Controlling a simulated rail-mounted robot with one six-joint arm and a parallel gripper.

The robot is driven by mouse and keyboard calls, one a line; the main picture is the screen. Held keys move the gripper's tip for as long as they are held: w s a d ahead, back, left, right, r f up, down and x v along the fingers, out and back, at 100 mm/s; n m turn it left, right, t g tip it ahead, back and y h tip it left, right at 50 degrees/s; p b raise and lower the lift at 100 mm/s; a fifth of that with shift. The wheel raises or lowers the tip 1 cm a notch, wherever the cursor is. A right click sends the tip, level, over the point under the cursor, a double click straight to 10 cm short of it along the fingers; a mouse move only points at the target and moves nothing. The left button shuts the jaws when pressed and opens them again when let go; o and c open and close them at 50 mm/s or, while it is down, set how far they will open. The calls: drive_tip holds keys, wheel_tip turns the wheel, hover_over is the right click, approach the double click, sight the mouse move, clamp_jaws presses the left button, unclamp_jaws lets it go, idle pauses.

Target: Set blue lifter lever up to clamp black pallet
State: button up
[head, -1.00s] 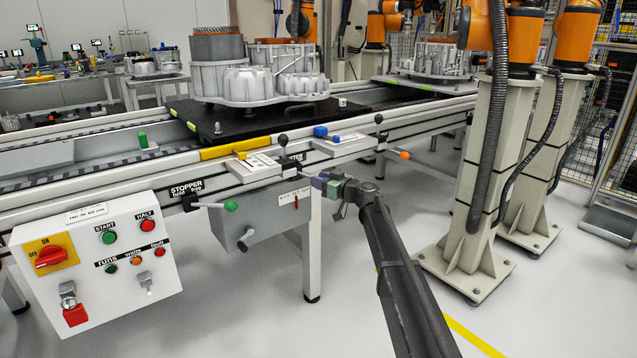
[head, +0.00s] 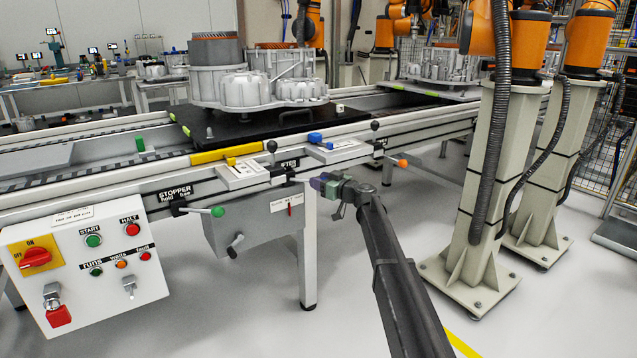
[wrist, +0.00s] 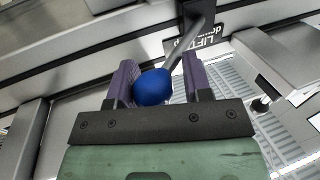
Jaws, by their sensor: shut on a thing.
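The lifter lever is a grey rod with a blue ball knob (wrist: 153,86), which sits between the purple fingers of my gripper (wrist: 158,84) in the wrist view. The rod runs from the knob toward the upper right, beside a black label (wrist: 208,38) on the rail. In the head view my gripper (head: 318,184) is at the conveyor's front side, just below the lifter label (head: 290,163); it hides the blue knob there. The black pallet (head: 237,124) lies on the conveyor and carries the grey stator housing (head: 246,90). I cannot tell whether it is clamped.
The stopper lever with a green knob (head: 217,211) is left of my gripper. A lever with an orange knob (head: 402,163) is to the right. A control box (head: 85,260) stands at front left. Grey robot columns (head: 490,150) stand right. The floor in front is clear.

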drive_tip(key=shift+w+a, duration=0.15)
drive_tip(key=shift+w, duration=0.05)
drive_tip(key=o, duration=0.9)
drive_tip(key=shift+c, duration=0.2)
drive_tip(key=shift+o, duration=0.9)
drive_tip(key=shift+a, duration=0.2)
drive_tip(key=shift+s, duration=0.1)
drive_tip(key=shift+d, duration=0.1)
drive_tip(key=v, duration=1)
drive_tip(key=shift+s+d, duration=0.2)
drive_tip(key=shift+s, duration=0.1)
